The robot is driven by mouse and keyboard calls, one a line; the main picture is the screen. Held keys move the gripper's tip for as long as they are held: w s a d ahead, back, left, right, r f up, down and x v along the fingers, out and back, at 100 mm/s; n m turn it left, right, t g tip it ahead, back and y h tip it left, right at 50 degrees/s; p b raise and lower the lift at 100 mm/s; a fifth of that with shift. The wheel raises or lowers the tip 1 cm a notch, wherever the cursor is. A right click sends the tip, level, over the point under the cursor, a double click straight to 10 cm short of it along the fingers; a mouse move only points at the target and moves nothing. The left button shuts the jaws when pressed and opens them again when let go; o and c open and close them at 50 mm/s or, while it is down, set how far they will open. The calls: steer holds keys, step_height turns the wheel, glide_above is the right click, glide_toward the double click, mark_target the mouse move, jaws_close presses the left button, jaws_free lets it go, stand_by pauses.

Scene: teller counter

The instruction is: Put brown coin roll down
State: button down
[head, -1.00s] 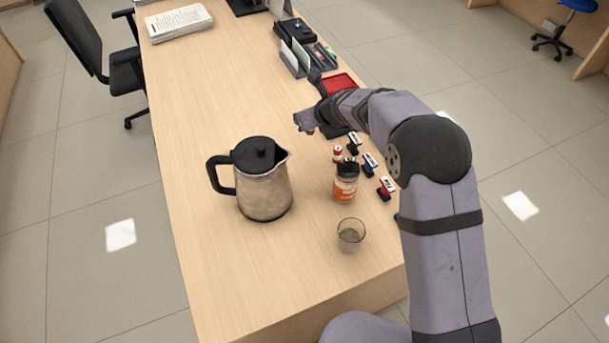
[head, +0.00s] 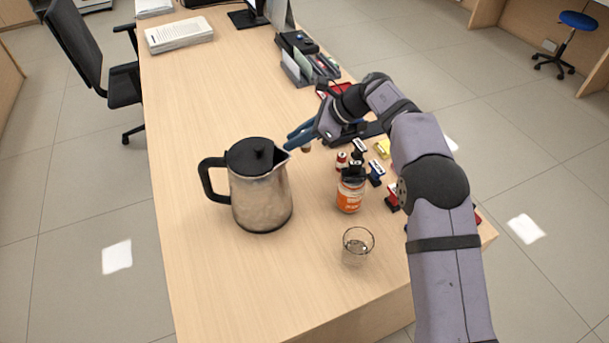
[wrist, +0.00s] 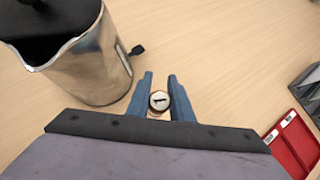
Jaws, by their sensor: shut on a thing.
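My gripper (head: 298,138) is over the counter, to the right of the kettle's spout, with its blue fingers closed on the brown coin roll (head: 306,149). Only a small brown part of the roll shows below the fingers in the head view. In the wrist view the roll (wrist: 158,100) stands upright between the two fingers (wrist: 161,82), its pale round end facing the camera. I cannot tell whether its lower end touches the counter (head: 215,85).
A steel kettle (head: 262,200) with a black lid stands close to the left. An orange-labelled bottle (head: 350,196), a glass (head: 357,247), a red-and-white roll (head: 341,161) and several stamps stand nearer. A red tray (wrist: 292,142) lies to the right.

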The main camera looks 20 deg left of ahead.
mark_target(297, 173)
steer(key=shift+f+p, duration=0.6)
steer(key=shift+f, duration=4.35)
steer(key=shift+f, duration=0.1)
steer(key=c, duration=1.6)
jaws_free()
steer(key=shift+o, duration=0.2)
steer(key=shift+d+r, duration=0.1)
steer(key=shift+r, duration=0.1)
steer(key=b+v, duration=0.1)
steer(key=v, duration=1)
steer(key=shift+d+r+b, duration=0.25)
steer(key=shift+r+b, duration=0.05)
